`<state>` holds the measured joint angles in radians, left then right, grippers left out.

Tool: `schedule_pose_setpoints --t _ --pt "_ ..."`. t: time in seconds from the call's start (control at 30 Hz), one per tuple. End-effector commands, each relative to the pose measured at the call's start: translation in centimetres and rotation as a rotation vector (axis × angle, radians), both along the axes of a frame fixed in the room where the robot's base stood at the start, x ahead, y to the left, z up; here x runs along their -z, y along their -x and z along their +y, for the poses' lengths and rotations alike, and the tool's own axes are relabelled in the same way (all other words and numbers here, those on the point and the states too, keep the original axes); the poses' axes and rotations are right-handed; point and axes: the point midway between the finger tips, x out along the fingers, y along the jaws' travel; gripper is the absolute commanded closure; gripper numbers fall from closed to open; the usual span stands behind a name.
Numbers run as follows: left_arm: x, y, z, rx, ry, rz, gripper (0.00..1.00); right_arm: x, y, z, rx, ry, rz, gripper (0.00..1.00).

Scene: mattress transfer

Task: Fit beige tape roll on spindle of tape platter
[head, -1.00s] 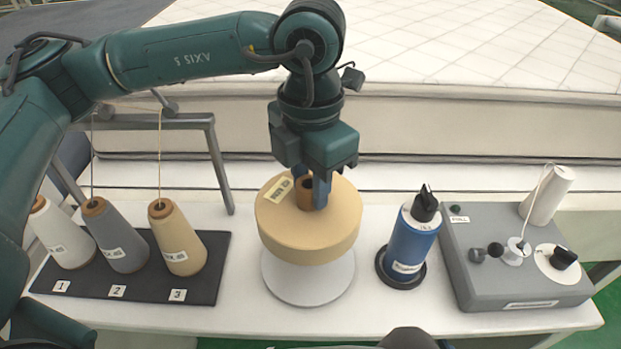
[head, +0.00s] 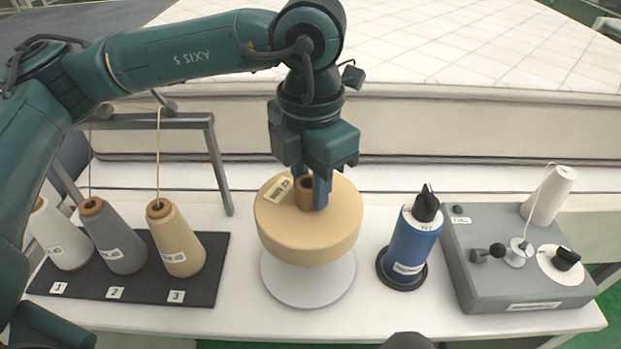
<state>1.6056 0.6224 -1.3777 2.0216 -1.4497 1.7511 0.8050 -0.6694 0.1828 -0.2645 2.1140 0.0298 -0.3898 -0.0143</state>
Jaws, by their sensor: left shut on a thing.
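The beige tape roll (head: 310,234) is a thick disc with a brown core (head: 305,193) and a small label on top. It is at the middle of the table, above the round white tape platter (head: 308,282). My left gripper (head: 313,190) reaches down from above and is shut on the roll at its core. The roll hides the spindle and most of the platter, so I cannot tell whether the roll rests on the platter or hangs just above it.
Three thread cones stand on a dark numbered mat (head: 130,288) at left, by a grey metal frame (head: 218,165). A blue bottle (head: 409,245) stands right of the platter. A grey winder box (head: 515,275) is at far right. The quilted mattress (head: 480,55) lies behind.

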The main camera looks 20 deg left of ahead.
Motion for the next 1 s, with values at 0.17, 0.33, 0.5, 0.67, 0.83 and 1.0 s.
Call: schedule_pose_setpoints --t 0.17,0.33,0.5,0.67,0.83,1.0 --pt "0.00 -0.02 -0.01 0.000 0.001 -0.001 1.00 -0.17 -0.07 0.06 -0.001 -0.002 -0.006 0.48" --pt "0.10 -0.02 -0.01 -0.003 0.001 -0.002 1.00 0.12 -0.11 0.10 -0.001 -0.004 -0.008 0.48" --pt "-0.02 -0.01 -0.01 -0.005 0.000 -0.001 1.00 0.31 -0.08 0.15 -0.002 -0.004 -0.008 0.48" --pt "-0.06 0.00 0.00 -0.005 0.001 -0.001 1.00 0.31 -0.06 0.16 -0.002 -0.004 -0.006 0.48" --pt "-0.05 0.00 0.00 -0.005 0.001 -0.001 1.00 0.48 0.02 0.16 -0.002 -0.003 -0.003 0.48" --pt "0.00 0.00 0.00 -0.005 0.001 -0.001 1.00 0.75 0.07 0.16 -0.003 -0.002 0.001 0.48"
